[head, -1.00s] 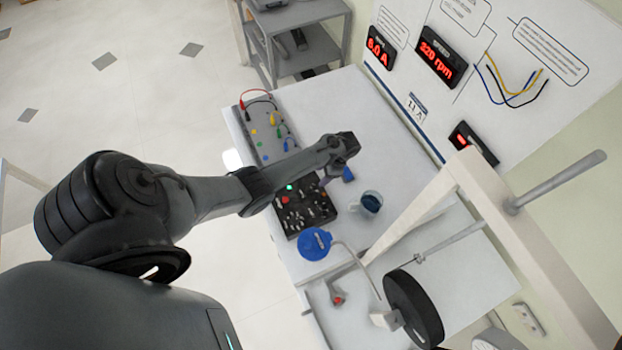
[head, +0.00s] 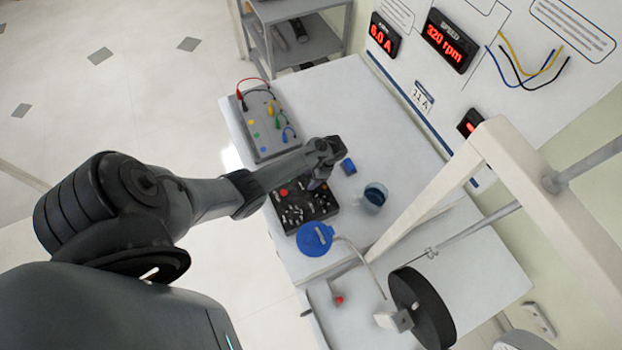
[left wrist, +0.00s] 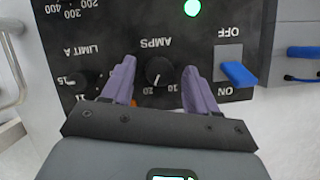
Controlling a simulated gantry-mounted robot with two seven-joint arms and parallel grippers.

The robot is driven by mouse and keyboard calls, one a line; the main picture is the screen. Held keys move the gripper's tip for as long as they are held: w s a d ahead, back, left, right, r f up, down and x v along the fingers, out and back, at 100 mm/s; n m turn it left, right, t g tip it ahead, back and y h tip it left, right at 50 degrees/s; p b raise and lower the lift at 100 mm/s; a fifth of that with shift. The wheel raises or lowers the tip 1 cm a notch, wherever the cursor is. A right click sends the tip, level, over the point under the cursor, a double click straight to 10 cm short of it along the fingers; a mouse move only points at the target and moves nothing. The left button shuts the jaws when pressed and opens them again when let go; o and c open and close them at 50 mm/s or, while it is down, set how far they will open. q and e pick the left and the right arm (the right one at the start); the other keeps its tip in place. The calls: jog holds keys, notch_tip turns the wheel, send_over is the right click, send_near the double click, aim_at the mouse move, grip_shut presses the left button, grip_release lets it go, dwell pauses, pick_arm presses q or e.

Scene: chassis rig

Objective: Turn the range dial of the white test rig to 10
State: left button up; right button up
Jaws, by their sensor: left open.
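The white test rig's black control panel (head: 290,218) is on the table under my left arm. In the left wrist view, where its lettering is upside down, it has a round black dial (left wrist: 159,71) marked AMPS. The dial's white mark points down in the picture, between the labels 10 and 20. No RANGE label is readable. My left gripper (left wrist: 159,90) is open, its purple fingers on either side of this dial with gaps; contact cannot be told. In the head view the left gripper (head: 318,183) is above the panel and partly hides it. My right gripper is not in view.
A blue OFF/ON switch (left wrist: 238,73) and a LIMIT A dial (left wrist: 80,80) flank the AMPS dial. A cup of blue liquid (head: 374,198), a blue block (head: 348,166) and a blue round lid (head: 314,239) stand close by. A white beam (head: 440,190) slants at right.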

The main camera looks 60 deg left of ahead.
pick_arm(q)
jog(key=shift+s+f, duration=0.1)
jog(key=shift+f, duration=0.1)
jog(key=shift+c, duration=0.4)
jog(key=c, duration=0.9)
jog(key=shift+c, duration=0.2)
